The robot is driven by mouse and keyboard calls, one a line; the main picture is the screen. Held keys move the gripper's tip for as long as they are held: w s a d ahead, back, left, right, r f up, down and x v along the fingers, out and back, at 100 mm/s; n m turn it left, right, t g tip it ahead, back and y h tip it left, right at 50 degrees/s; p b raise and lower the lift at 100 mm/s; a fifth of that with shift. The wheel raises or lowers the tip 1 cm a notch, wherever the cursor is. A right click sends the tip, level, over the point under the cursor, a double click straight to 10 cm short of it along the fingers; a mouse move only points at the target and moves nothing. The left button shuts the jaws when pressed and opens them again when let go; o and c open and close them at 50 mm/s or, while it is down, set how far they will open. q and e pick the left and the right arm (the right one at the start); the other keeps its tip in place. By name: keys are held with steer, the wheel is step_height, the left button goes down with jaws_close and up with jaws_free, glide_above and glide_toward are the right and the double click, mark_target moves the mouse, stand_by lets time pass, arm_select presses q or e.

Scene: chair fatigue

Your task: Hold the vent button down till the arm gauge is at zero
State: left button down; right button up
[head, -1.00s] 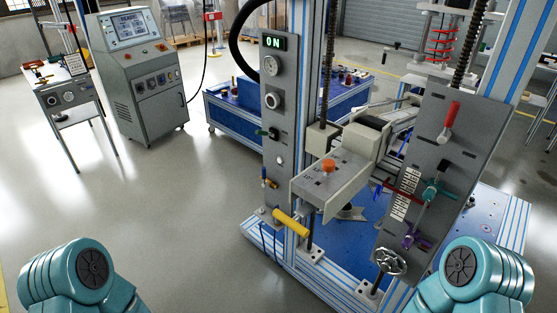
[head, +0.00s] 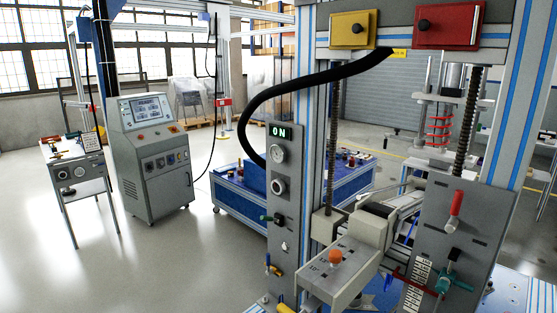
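An orange round button (head: 335,256) stands on top of the grey loading arm (head: 345,270). I cannot tell which of these is the vent button. Neither of my grippers is in view.
A right-hand panel (head: 450,235) carries a red-handled lever (head: 456,204) and a teal valve (head: 445,284). A yellow box (head: 353,31) and a red box (head: 449,25) hang above. A control console (head: 150,160) and a side table (head: 77,171) stand left. The left floor is clear.

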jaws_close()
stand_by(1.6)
